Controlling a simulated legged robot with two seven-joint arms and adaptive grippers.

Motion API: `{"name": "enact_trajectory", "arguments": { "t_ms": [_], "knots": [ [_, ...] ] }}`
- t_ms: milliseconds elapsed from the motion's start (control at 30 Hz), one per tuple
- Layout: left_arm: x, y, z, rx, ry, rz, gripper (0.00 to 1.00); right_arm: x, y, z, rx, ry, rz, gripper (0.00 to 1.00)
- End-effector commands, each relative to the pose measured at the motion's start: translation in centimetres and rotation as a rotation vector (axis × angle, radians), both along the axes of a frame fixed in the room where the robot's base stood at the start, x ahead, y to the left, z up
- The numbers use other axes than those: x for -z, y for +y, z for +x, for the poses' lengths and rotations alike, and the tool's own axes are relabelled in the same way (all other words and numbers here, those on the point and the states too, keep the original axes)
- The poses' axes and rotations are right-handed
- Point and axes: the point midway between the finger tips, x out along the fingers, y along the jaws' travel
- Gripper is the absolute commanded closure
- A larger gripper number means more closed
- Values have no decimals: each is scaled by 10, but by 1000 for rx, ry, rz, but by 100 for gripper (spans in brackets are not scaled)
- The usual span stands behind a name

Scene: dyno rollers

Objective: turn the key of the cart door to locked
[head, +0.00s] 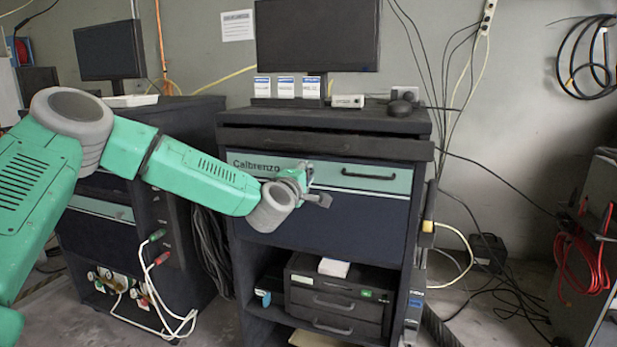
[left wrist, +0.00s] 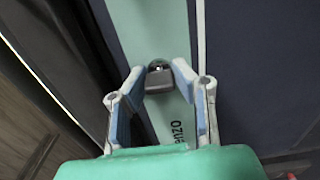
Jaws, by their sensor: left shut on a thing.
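The cart door is the dark blue panel (head: 355,222) with a pale green strip (head: 340,172) across its top, and it looks closed. My left gripper (head: 308,186) is at the green strip, between the printed word at its left and the dark handle (head: 368,177). In the left wrist view its two fingertips (left wrist: 159,72) are closed around a small dark grey piece (left wrist: 160,82), which appears to be the key. The gripper hides the key in the head view, and I cannot tell which way the key is turned. My right gripper is not in view.
A monitor (head: 318,36) and several small boxes stand on the cart top (head: 325,117). A drawer unit (head: 335,300) sits on the open shelf below the door. Another cart (head: 110,225) stands at the left. Cables hang at the right.

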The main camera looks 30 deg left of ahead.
Motion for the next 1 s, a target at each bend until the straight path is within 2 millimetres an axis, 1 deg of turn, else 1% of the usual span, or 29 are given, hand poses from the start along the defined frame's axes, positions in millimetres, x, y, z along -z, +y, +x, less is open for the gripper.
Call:
{"name": "enact_trajectory", "arguments": {
  "t_ms": [33, 233, 267, 300, 600, 733, 867, 1000],
  "knots": [
    [2, 5, -1, -10, 3, -3, 100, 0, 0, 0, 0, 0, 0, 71],
    [2, 5, -1, -10, 3, -2, 100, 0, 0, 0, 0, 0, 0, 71],
    [3, 5, -1, -10, 3, -2, 72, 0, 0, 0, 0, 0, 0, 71],
    [3, 5, -1, -10, 3, -2, 58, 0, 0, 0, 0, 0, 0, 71],
    [1, 1, 0, -3, 2, 0, 57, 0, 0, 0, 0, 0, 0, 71],
    [1, -2, -8, -2, 2, 1, 57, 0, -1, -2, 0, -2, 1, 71],
    [1, -7, -28, -1, 3, -2, 57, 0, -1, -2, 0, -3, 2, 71],
    [2, -11, -59, -2, 4, -4, 57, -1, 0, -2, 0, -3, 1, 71]
  ]
}}
